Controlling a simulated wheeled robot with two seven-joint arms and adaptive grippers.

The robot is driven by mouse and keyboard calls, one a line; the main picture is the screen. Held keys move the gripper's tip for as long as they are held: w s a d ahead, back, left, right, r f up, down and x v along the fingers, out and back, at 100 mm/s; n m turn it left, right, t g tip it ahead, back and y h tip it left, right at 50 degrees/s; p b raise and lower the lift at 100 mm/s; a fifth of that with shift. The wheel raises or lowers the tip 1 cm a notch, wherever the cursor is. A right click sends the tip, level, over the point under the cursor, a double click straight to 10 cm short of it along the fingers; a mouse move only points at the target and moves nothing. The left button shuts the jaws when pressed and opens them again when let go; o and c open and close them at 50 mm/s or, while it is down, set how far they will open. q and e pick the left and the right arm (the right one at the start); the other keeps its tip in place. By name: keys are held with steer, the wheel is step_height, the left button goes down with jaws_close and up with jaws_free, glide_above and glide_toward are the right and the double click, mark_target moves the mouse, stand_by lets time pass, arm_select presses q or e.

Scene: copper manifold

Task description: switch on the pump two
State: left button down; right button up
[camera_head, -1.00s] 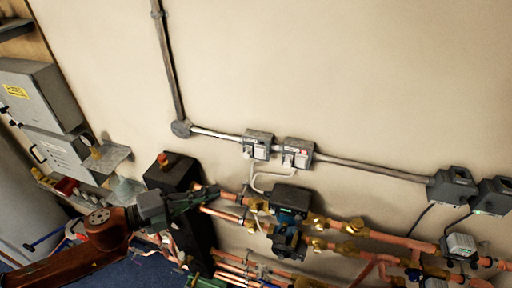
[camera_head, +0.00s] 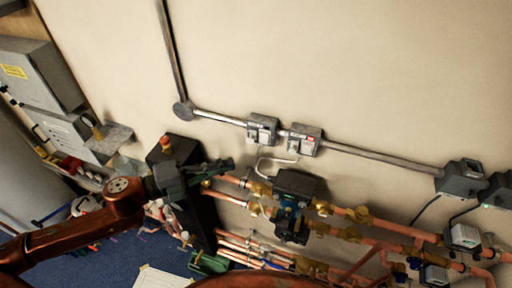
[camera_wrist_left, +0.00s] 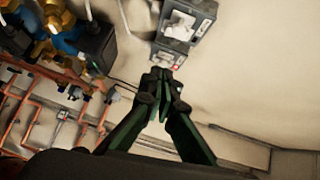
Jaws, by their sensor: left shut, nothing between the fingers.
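Two grey switch boxes are on the wall conduit: a left one (camera_head: 262,128) and a right one (camera_head: 305,139). Both also show in the left wrist view, one at the top (camera_wrist_left: 187,20) and one lower (camera_wrist_left: 167,58). Their labels are too small to read, so I cannot tell which is for pump two. A black and blue pump (camera_head: 293,190) sits on the copper pipes below; it also shows in the left wrist view (camera_wrist_left: 95,45). My left gripper (camera_head: 227,165) is shut and empty, below and left of the boxes. Its fingertips (camera_wrist_left: 161,82) appear just below the lower box.
Copper pipes with brass valves (camera_head: 358,214) run along the wall below. More grey boxes (camera_head: 461,179) are at right. A dark cabinet (camera_head: 187,205) with a red-topped knob stands behind my left arm.

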mark_target(267, 145)
arm_select(q)
steer(key=w+d+f+p, duration=0.1)
steer(key=w+d+p, duration=0.2)
steer(key=w+d, duration=0.4)
steer(key=shift+w+d+p, duration=0.15)
steer(key=shift+d+p, duration=0.2)
steer(key=shift+d, duration=0.3)
steer(key=shift+f, duration=0.15)
steer(key=shift+w+f+b, duration=0.2)
steer(key=shift+f+b, duration=0.05)
steer(key=shift+b, duration=0.55)
steer(key=shift+w+r, duration=0.1)
steer(key=shift+r, duration=0.1)
